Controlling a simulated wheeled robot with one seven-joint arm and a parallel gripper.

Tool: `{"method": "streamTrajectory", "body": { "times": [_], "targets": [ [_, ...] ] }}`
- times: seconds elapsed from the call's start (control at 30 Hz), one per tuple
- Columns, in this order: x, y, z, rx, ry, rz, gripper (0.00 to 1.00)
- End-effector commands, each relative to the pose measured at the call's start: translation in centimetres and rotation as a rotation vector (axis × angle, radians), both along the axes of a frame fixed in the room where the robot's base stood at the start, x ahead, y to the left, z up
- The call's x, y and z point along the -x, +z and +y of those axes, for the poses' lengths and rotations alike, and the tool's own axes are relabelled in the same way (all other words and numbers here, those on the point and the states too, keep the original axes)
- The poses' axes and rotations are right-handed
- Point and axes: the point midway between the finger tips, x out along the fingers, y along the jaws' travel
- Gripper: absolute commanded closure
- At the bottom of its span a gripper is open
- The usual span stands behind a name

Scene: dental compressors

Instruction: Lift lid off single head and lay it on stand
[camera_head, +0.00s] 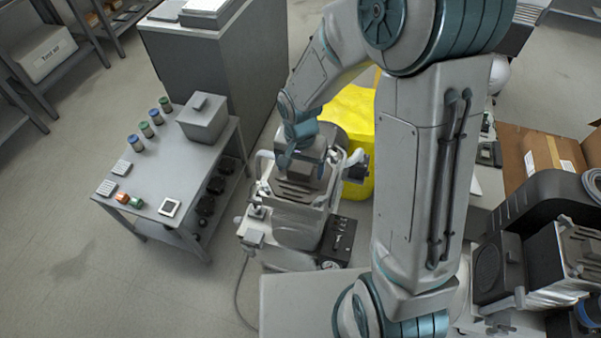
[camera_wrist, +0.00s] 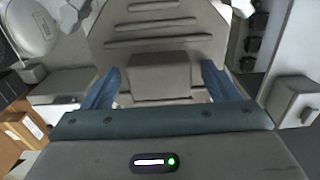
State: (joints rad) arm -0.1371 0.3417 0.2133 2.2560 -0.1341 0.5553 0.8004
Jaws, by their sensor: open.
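The lid (camera_head: 292,193) is a grey slotted plate on top of the single head compressor (camera_head: 288,220), in the middle of the head view. In the wrist view the lid (camera_wrist: 155,22) fills the upper middle, with a raised block-shaped handle (camera_wrist: 160,75) on it. My gripper (camera_head: 303,165) is over the lid. In the wrist view the blue fingers of my gripper (camera_wrist: 160,84) are apart, one on each side of the handle, with small gaps visible. A grey stand (camera_head: 180,180) with a tabletop is to the left of the compressor.
On the stand are a grey lidded box (camera_head: 203,120), several coloured jars (camera_head: 147,130) and small pads and blocks nearer the front. The middle of its top is bare. A yellow object (camera_head: 350,112) is behind the compressor; cardboard boxes (camera_head: 530,150) are at right.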

Motion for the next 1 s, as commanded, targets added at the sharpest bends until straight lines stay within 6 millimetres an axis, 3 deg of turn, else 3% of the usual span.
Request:
{"method": "streamTrajectory", "body": {
  "times": [0.2,0.4,0.47,0.77,1.0],
  "targets": [
    [0.0,-0.1,0.0,0.0,0.0,0.0,0.18],
    [0.0,0.0,0.0,0.0,0.0,0.0,0.74],
    [-0.1,0.0,0.0,0.0,0.0,-0.002,0.88],
    [-0.1,0.3,0.0,-0.001,0.0,-0.004,0.88],
    [-0.1,2.4,0.0,-0.001,-0.001,-0.006,0.88]
  ]
}}
